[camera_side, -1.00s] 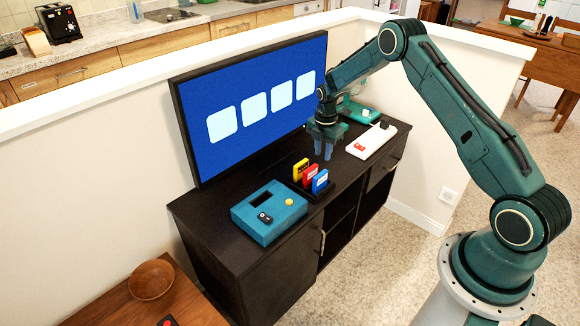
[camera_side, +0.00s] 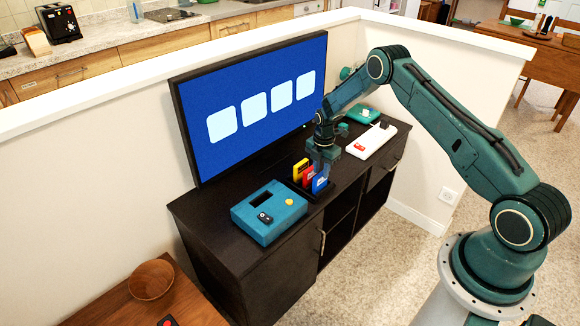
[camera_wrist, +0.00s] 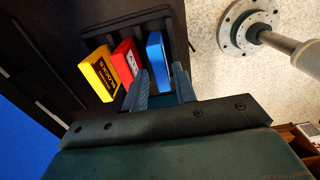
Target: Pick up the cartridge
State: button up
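Three cartridges stand upright side by side in a black rack (camera_side: 325,193) on the dark cabinet: yellow (camera_side: 300,169), red (camera_side: 309,176) and blue (camera_side: 319,182). In the wrist view they are yellow (camera_wrist: 100,70), red (camera_wrist: 126,60) and blue (camera_wrist: 155,52). My gripper (camera_side: 324,163) is low over the blue end of the rack. In the wrist view my gripper (camera_wrist: 162,72) is open, with one finger between the red and blue cartridges and the other on the blue one's outer side. A gap shows beside that outer finger. The lower part of the blue cartridge is partly hidden.
A teal console (camera_side: 268,213) with a slot and a controller sits left of the rack. A white console (camera_side: 372,142) and a teal item (camera_side: 362,115) sit farther right. The television (camera_side: 255,105) stands close behind. A brown bowl (camera_side: 151,280) is on a table at lower left.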

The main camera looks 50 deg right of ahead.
aim_at(321, 174)
jog(key=shift+f, duration=1.55)
grip_shut()
